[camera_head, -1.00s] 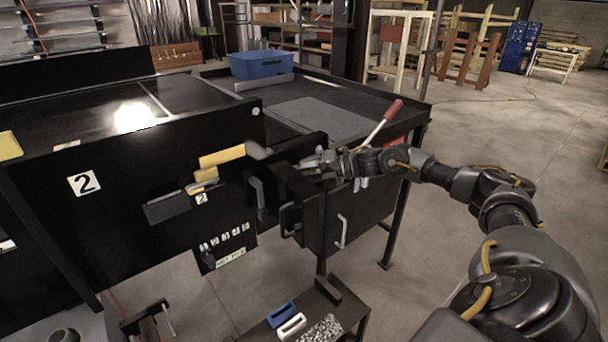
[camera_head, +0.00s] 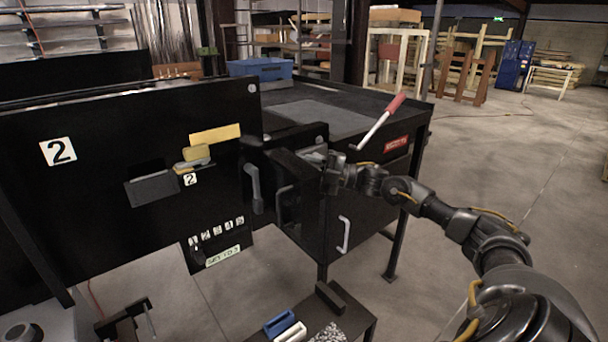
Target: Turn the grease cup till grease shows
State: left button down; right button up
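I cannot pick out the grease cup for certain. My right gripper (camera_head: 322,160) reaches in from the right to the black housing (camera_head: 295,190) at the right end of the numbered panel (camera_head: 90,205). Its fingertips are small, dark and partly hidden by the housing, so I cannot tell whether they are open or shut, or whether they touch anything. A small pale metallic part (camera_head: 311,155) shows beside the fingers. My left gripper is not in view.
A red-gripped lever (camera_head: 380,118) rises just behind my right wrist. A blue bin (camera_head: 260,69) stands on the dark bench at the back. A low stand below holds a blue block (camera_head: 278,323) and a white block (camera_head: 291,333). Open floor lies to the right.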

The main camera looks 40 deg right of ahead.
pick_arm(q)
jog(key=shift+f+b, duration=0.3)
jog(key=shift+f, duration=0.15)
pick_arm(e)
jog(key=shift+f+m+t, duration=0.15)
jog(key=shift+m+t, duration=0.25)
jog(key=shift+m, duration=0.1)
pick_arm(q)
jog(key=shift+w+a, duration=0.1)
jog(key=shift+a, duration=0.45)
pick_arm(e)
jog(key=o, duration=0.7)
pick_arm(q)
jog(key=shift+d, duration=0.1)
